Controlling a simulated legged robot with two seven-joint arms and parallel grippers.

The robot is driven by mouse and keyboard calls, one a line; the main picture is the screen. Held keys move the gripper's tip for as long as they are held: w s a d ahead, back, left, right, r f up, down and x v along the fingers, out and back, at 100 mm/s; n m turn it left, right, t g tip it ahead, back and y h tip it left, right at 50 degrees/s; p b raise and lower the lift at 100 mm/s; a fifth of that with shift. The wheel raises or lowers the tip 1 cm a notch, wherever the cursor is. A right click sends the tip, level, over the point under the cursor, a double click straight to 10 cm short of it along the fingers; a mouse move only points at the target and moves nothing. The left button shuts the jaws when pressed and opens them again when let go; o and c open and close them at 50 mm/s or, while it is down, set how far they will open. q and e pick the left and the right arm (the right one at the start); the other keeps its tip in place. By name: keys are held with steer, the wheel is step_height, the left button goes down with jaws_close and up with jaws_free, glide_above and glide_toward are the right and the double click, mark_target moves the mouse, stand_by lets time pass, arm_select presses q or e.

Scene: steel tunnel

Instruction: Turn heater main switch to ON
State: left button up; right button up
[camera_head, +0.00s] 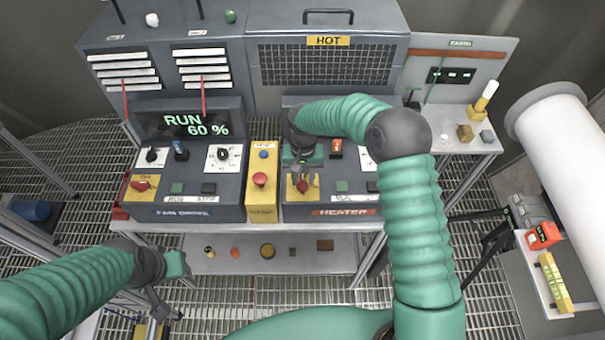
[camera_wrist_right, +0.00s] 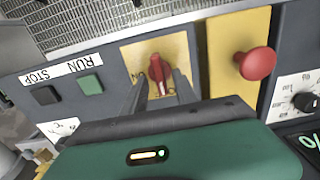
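The heater main switch is a red rotary knob (camera_head: 303,187) on a yellow plate, low on the left of the heater panel (camera_head: 330,212).
A yellow box with a red mushroom button (camera_head: 260,179) stands just left of the heater panel. Green and black RUN/STOP buttons (camera_wrist_right: 90,84) are beside the switch. The fan drive panel (camera_head: 185,195) shows RUN 60 %. A shelf (camera_head: 215,262) below holds several small items.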

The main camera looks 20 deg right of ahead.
steer(key=shift+s+d+f, duration=0.1)
steer(key=shift+s+f, duration=0.05)
steer(key=shift+s, duration=0.3)
steer(key=shift+w+a, duration=0.1)
steer(key=shift+a, duration=0.2)
steer(key=c, duration=0.3)
steer(key=shift+w+a, duration=0.1)
steer(key=shift+w, duration=0.1)
jaws_close()
steer(key=shift+d, duration=0.25)
arm_select(q)
steer(key=shift+s+r, duration=0.15)
steer(key=shift+s, duration=0.15)
steer(key=shift+a, duration=0.1)
